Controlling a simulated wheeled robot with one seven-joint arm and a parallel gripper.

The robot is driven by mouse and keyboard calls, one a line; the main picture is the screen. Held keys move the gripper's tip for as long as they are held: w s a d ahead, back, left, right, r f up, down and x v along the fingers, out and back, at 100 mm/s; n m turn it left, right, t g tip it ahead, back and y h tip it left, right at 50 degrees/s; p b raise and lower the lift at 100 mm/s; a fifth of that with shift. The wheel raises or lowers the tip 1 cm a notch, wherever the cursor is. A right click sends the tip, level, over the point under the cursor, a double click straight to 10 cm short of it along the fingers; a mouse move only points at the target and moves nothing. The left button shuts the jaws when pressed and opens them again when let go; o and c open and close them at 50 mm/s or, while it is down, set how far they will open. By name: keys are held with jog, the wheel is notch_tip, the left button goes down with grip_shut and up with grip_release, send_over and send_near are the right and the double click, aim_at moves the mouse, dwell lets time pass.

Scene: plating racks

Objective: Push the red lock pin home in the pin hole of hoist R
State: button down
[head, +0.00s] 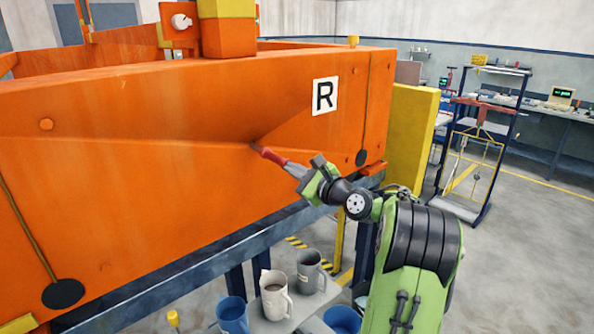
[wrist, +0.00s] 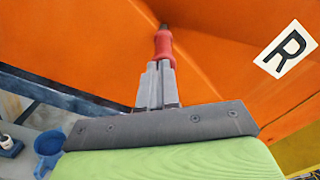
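The red lock pin (head: 270,156) is held at the end of my gripper (head: 296,170). In the wrist view the pin (wrist: 164,45) points away from the closed fingers (wrist: 157,84), its dark tip against the orange face. Hoist R (head: 200,130) is a large orange body with a white plate marked R (head: 324,95) to the upper right of the pin. The pin's tip meets the orange face at a recessed crease. The pin hole itself is hidden behind the tip, and I cannot tell how deep the tip sits.
A blue-grey rail (head: 200,270) runs below the orange body. Under it, a shelf holds grey jugs (head: 309,270) and blue containers (head: 232,314). A yellow panel (head: 410,130) stands right of the hoist. A wheeled rack (head: 484,150) stands farther right, with open floor around it.

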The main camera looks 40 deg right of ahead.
aim_at(280, 164)
jog(key=shift+w+a+p, duration=0.15)
jog(key=shift+w+p, duration=2)
jog(key=shift+w, duration=0.8)
jog(key=shift+s+f+b, duration=0.15)
jog(key=shift+s+b, duration=0.15)
jog(key=shift+s, duration=0.3)
jog(key=s+b, duration=0.3)
jog(key=s, duration=1.4)
jog(key=shift+s+d, duration=0.2)
jog(key=shift+d, duration=0.1)
